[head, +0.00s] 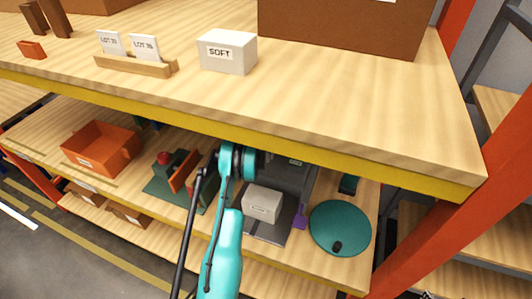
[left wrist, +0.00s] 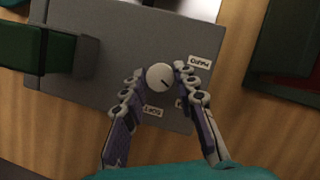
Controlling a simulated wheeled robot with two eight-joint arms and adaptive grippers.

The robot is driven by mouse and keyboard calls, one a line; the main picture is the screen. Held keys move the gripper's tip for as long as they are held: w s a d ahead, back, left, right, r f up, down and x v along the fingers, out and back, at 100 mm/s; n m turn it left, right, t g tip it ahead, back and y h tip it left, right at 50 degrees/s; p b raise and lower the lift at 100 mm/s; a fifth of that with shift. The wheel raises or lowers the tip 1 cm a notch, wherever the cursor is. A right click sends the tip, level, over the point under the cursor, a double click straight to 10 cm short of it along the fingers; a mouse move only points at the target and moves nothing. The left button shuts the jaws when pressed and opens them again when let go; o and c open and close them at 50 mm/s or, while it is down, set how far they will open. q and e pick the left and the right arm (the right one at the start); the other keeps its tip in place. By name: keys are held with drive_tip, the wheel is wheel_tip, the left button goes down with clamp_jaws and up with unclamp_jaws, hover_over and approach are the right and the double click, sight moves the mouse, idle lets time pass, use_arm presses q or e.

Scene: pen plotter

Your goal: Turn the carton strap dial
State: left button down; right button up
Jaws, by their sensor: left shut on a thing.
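The strap dial (left wrist: 160,77) is a round white knob with a dark pointer line, on a grey panel (left wrist: 95,95) in the left wrist view. My left gripper (left wrist: 159,76) is shut on it, with one finger on each side. A "SOFT" tag (left wrist: 152,111) lies below the knob, and another tag (left wrist: 199,62), hard to read, lies at its upper right. A third tag is partly hidden by the right finger. In the head view my left arm reaches under the upper shelf board, and the dial is hidden. My right gripper is not in view.
The upper shelf board (head: 350,125) overhangs the work area. A white carton (head: 262,204) sits on the lower level, with a teal disc (head: 340,228) to its right. A green fixture (head: 168,190) and an orange bin (head: 100,148) stand to the left.

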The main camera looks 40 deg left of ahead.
sight(266, 154)
use_arm(q)
drive_tip(key=c, duration=1.2)
unclamp_jaws()
drive_tip(key=shift+r, duration=0.1)
wheel_tip(266, 154, up, 10)
drive_tip(key=shift+f, duration=0.1)
